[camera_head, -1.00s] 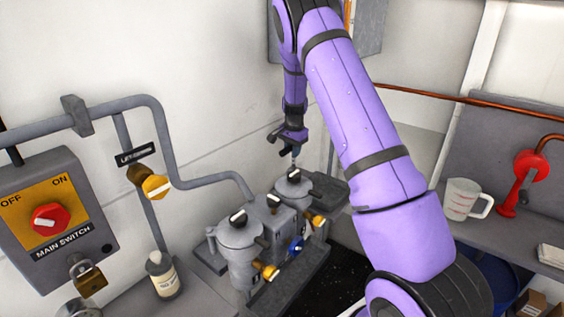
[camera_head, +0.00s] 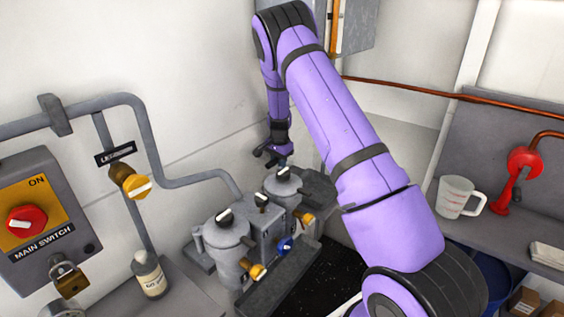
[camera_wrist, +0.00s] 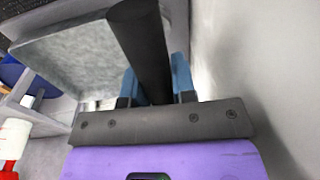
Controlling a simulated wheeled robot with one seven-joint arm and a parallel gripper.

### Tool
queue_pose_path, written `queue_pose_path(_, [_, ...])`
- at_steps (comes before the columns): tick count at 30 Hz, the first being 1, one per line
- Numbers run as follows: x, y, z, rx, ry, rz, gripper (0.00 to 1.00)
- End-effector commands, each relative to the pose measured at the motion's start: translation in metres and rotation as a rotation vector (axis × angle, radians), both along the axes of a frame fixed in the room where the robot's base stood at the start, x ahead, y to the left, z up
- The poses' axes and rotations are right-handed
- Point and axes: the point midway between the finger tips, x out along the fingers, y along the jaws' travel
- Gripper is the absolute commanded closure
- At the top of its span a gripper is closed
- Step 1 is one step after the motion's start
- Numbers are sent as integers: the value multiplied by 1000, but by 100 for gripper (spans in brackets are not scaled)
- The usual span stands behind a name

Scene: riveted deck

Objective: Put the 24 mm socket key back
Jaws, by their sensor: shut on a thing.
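My gripper (camera_head: 280,161) hangs close above the far filter pot (camera_head: 283,182), beside the back wall. In the wrist view its two blue fingers (camera_wrist: 156,84) are shut on a thick black round bar (camera_wrist: 138,30), which fits the socket key's handle. The bar runs out between the fingers toward the top of the picture. No size marking is readable on it. In the head view the held thing is too small and covered to make out, and I cannot tell whether it touches the pot.
The near pot (camera_head: 226,240) has a dark knob on top and yellow and blue valve handles beside it. Pipes and a main switch box (camera_head: 40,215) are at left, with a bottle (camera_head: 149,274) below. A measuring jug (camera_head: 456,197) stands on the right shelf.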

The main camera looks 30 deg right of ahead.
Motion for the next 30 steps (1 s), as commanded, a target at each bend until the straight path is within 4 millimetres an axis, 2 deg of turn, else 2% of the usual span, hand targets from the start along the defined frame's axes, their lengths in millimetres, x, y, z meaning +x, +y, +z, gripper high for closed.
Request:
queue_pose_path(8, [0,0,-1,-1,-1,-1,100])
queue_pose_path(9, [0,0,-1,0,0,-1,71])
queue_pose_path(12, [0,0,-1,0,0,-1,50])
queue_pose_path(23, [0,0,4,-1,-1,-1,50])
queue_pose_path(30, [-2,1,39,-1,-4,-1,50])
